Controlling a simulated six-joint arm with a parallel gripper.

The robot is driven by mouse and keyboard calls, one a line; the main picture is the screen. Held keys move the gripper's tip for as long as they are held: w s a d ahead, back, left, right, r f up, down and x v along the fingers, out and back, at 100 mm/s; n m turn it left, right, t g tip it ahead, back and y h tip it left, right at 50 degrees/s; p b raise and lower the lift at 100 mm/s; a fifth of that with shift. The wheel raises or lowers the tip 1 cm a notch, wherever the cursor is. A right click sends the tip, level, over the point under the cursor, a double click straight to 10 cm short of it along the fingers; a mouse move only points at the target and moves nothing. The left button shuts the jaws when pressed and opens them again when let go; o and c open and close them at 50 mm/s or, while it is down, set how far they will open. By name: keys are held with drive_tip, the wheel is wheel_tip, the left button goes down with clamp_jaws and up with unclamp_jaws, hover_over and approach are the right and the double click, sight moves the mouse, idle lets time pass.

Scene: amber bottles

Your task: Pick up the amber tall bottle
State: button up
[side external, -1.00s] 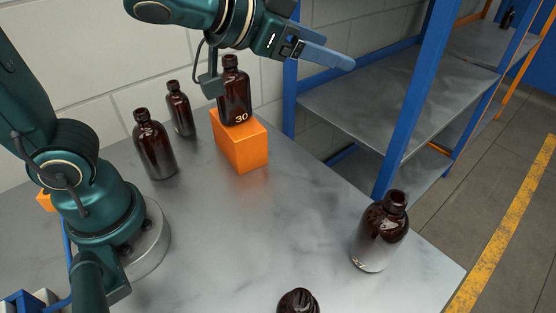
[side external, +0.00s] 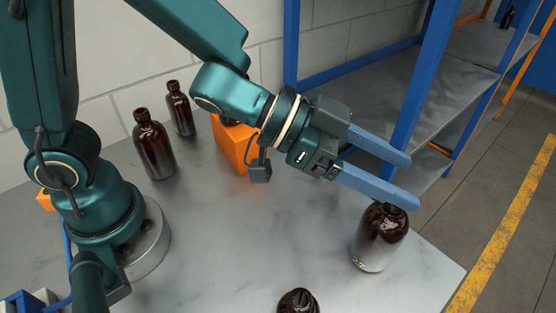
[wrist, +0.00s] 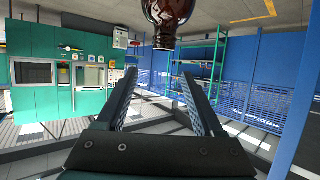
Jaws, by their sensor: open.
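Several amber bottles are in view, and I cannot tell for certain which is the tall one. One amber bottle (side external: 379,243) stands upright at the right of the table, its neck partly hidden by a finger. My gripper (side external: 413,181) is open and empty, its blue fingers pointing right, above that bottle. In the wrist view, my open gripper (wrist: 166,82) has nothing between its fingers. An amber bottle (wrist: 168,12) shows at the top edge there, neck downward in the picture and cut off by the frame.
Two bottles, a nearer one (side external: 154,150) and a farther one (side external: 180,112), stand at the back left. An orange block (side external: 232,150) is partly behind my arm. Another bottle (side external: 298,302) is cut off at the bottom edge. A blue-framed shelf (side external: 405,120) stands behind the right side.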

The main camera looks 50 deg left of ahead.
sight(376, 211)
wheel_tip(376, 211, down, 3)
drive_tip(key=shift+f, duration=0.1)
drive_tip(key=shift+x, duration=2.65)
drive_tip(key=shift+a, duration=0.1)
clamp_jaws()
